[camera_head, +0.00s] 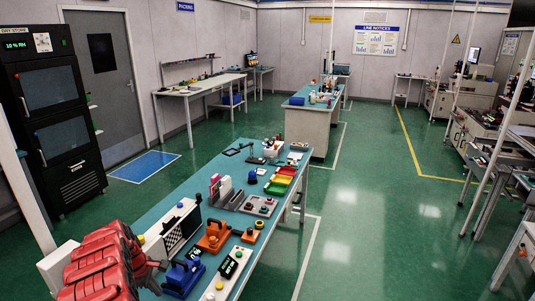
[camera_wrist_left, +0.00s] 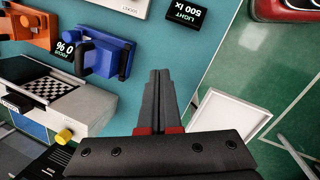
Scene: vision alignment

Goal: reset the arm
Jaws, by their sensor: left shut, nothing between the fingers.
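My left arm, red, comes in at the lower left of the head view. Its dark gripper (camera_head: 157,267) is low over the near end of the teal table (camera_head: 140,215), partly hidden by the arm. In the left wrist view my left gripper (camera_wrist_left: 160,72) is shut, with its two dark fingers together and nothing between them. It is beside a blue clamp-like fixture (camera_wrist_left: 98,52), apart from it in that view. My right gripper is in neither view.
The blue fixture (camera_head: 184,275), an orange fixture (camera_head: 213,236), a checkered-panel box (camera_head: 180,230), a light display (camera_head: 230,264) and colored trays (camera_head: 281,178) crowd the table. A white tray-like object (camera_wrist_left: 228,118) lies beyond the table edge. Green floor (camera_head: 370,225) to the right is open.

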